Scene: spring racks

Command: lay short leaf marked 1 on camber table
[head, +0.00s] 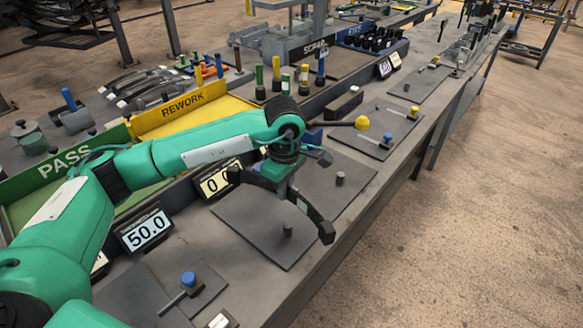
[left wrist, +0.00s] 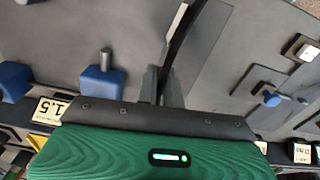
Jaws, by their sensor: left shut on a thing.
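My left gripper (head: 284,186) is shut on a dark curved leaf (head: 317,221), which carries a small white label too small to read. The leaf slants from upper left to lower right above a dark flat plate (head: 252,226) with short posts, which may be the camber table; no name shows on it. The leaf looks apart from the plate, though the exact gap is hard to tell. In the left wrist view the leaf (left wrist: 183,32) runs up and away from between the fingertips (left wrist: 162,86). My right gripper is not in view.
A display reading 50.0 (head: 147,231) and another display (head: 215,181), partly hidden by my arm, stand along the plate's left side. A blue-knobbed fixture (head: 189,279) sits nearer. Green PASS (head: 68,160) and yellow REWORK (head: 182,104) trays lie left. A yellow-knobbed lever (head: 361,122) stands beyond.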

